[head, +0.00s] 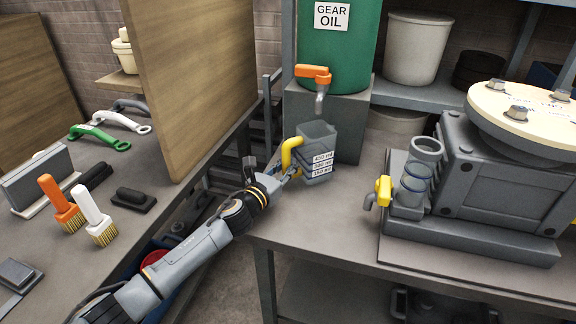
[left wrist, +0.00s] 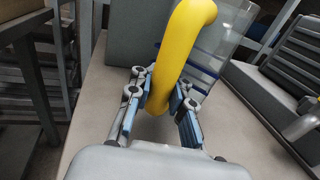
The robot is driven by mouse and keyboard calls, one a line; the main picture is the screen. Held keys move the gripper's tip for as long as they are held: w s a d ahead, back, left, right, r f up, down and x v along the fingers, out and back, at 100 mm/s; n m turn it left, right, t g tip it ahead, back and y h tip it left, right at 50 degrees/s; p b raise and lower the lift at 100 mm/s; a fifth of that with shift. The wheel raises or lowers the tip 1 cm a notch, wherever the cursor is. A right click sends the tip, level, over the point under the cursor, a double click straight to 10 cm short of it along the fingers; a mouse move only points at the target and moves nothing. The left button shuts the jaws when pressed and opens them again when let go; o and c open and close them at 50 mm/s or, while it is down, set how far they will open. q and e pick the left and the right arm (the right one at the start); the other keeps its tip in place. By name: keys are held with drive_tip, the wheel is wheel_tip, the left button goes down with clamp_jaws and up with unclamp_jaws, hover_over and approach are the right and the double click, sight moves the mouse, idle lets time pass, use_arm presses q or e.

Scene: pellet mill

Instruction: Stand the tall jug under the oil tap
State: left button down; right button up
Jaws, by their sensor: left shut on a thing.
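The tall jug (head: 317,143) is grey, see-through and upright, with a yellow handle (head: 287,154) on its left and white volume labels on its front. My left gripper (head: 288,171) is shut on the handle. In the left wrist view, its blue finger pads (left wrist: 161,88) lie on both sides of the yellow handle (left wrist: 180,45), with the clear jug wall (left wrist: 222,45) behind. The oil tap (head: 314,72) has an orange lever and a grey spout (head: 320,103) just above the jug's mouth. I cannot tell whether the jug's base touches the bench. My right gripper is not in view.
The green gear oil drum (head: 338,50) stands on a grey block (head: 345,125) behind the jug. A pellet mill (head: 480,190) with a yellow-handled valve (head: 383,190) stands to the right. A wooden panel (head: 195,80) rises at left. The bench (head: 335,225) is clear in front.

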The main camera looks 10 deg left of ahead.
use_arm(q)
drive_tip(key=shift+f+b, duration=0.6)
drive_tip(key=shift+f, duration=0.15)
idle(0.4)
unclamp_jaws()
idle(0.6)
drive_tip(key=shift+s, duration=0.15)
idle(0.4)
